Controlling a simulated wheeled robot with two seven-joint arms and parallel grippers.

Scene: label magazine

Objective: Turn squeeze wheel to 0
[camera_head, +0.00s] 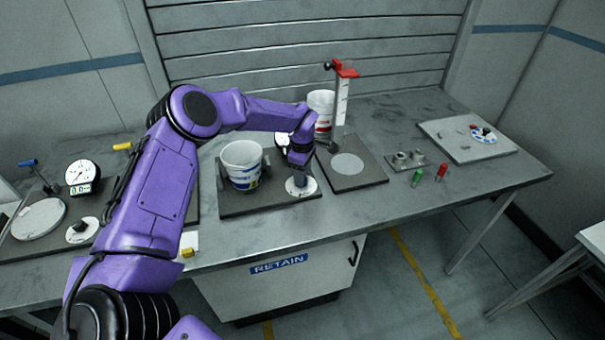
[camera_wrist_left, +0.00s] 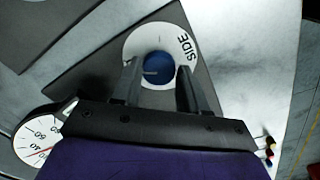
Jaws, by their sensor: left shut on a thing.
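The squeeze wheel is a blue knob (camera_wrist_left: 157,68) on a round white dial (camera_head: 301,187) at the front right corner of a dark base plate (camera_head: 240,208). In the left wrist view the dial (camera_wrist_left: 147,39) carries the letters "SIDE", and the knob has a light pointer line. My left gripper (camera_head: 300,178) reaches down over the dial. In the left wrist view its fingers (camera_wrist_left: 160,84) stand on both sides of the blue knob, shut on it. The rest of the dial's markings are hidden by the gripper. My right gripper is not in view.
A white bucket (camera_head: 241,160) stands between clamps on the same plate. A gauge (camera_wrist_left: 40,136) with a red needle shows beside my gripper. A red-topped post (camera_head: 341,100) rises to the right. Green (camera_head: 417,178) and red (camera_head: 441,172) pieces lie near the front edge.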

